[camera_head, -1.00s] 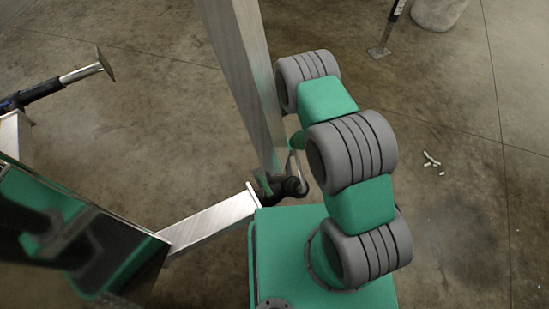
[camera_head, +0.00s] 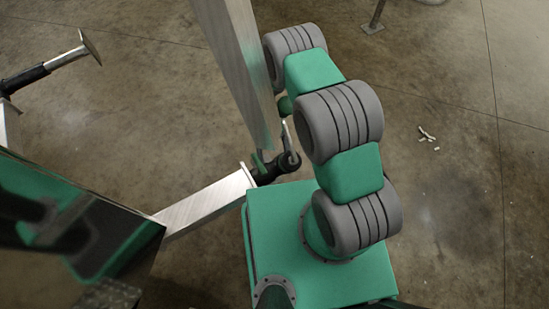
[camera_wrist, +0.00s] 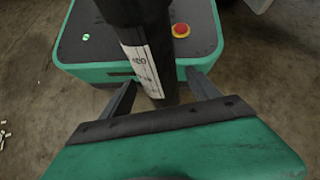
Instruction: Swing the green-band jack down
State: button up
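In the wrist view a black tube with a white label (camera_wrist: 140,66) runs between the two fingers of my gripper (camera_wrist: 162,82). The fingers are spread on either side of it, with a gap at the right one. No green band shows on this part of the tube. In the head view a dark fitting with a small green part (camera_head: 268,167) sits at the end of a short aluminium beam (camera_head: 205,207); I cannot tell whether this is the green-band jack. My gripper is not visible in the head view.
A long aluminium beam (camera_head: 240,70) stands close beside my arm. At the left another jack (camera_head: 62,60) sticks out sideways with a metal foot plate. A post foot (camera_head: 373,27) stands at the top. The floor at the right is clear except for small white scraps (camera_head: 427,135).

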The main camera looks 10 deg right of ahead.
jog(key=shift+w, duration=0.1)
jog(key=p+v, duration=0.1)
jog(key=v, duration=0.6)
jog(key=shift+w+r, duration=0.2)
jog(key=shift+r, duration=0.1)
jog(key=shift+c, duration=0.3)
